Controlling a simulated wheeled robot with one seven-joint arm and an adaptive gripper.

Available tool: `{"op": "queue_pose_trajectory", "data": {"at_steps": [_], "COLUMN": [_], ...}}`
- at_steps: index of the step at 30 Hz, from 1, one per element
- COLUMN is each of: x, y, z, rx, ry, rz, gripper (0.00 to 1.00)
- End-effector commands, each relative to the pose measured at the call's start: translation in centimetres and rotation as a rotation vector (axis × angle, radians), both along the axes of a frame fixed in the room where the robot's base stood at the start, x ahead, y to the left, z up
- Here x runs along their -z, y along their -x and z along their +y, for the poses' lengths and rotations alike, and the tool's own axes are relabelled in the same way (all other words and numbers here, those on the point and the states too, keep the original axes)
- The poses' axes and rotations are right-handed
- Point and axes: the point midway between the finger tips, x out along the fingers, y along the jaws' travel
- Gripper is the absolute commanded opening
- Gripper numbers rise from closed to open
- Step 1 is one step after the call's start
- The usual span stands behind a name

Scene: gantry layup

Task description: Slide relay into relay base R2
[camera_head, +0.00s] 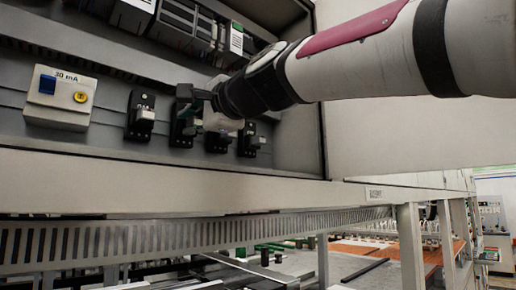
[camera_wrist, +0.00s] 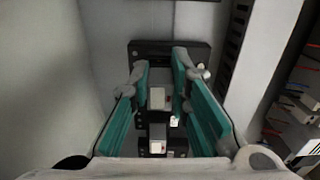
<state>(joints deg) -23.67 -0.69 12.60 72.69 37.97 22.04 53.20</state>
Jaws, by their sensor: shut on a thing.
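My gripper (camera_head: 200,112) is at the row of black relay bases in the cabinet, and hides part of them. In the wrist view its teal-padded fingers (camera_wrist: 161,75) stand either side of a small dark body with a pale grey block (camera_wrist: 157,98), which I take to be the relay. A black base (camera_wrist: 200,52) lies just behind the fingertips. I cannot tell whether the relay is seated in it. In the head view, one base (camera_head: 141,116) with a grey part stands left of my gripper, and another (camera_head: 250,141) stands to its right. No R2 label is legible.
A white 30 mA device (camera_head: 60,98) with a blue switch and yellow button is at the left. Grey modules (camera_head: 190,25) line the rail above. The cabinet's right wall (camera_head: 300,110) is close to my arm. A pale ledge (camera_head: 150,182) runs below the bases.

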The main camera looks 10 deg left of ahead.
Motion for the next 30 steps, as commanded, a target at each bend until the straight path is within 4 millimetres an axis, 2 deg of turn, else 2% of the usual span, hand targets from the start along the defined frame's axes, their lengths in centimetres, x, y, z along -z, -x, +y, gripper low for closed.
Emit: {"op": "queue_pose_trajectory", "data": {"at_steps": [17,18,20,21,30], "x": [0.03,0.02,0.05,0.06,0.05], "y": [-0.87,-0.87,-0.88,-0.88,-0.83], "z": [1.05,1.03,1.03,1.02,0.94], "rx": [0.000,0.000,0.000,0.000,0.000], "ry": [0.000,0.000,0.001,0.001,0.001], "rz": [0.001,0.000,0.001,0.001,0.001], "gripper": [0.00,0.24,0.38,0.41,0.41]}}
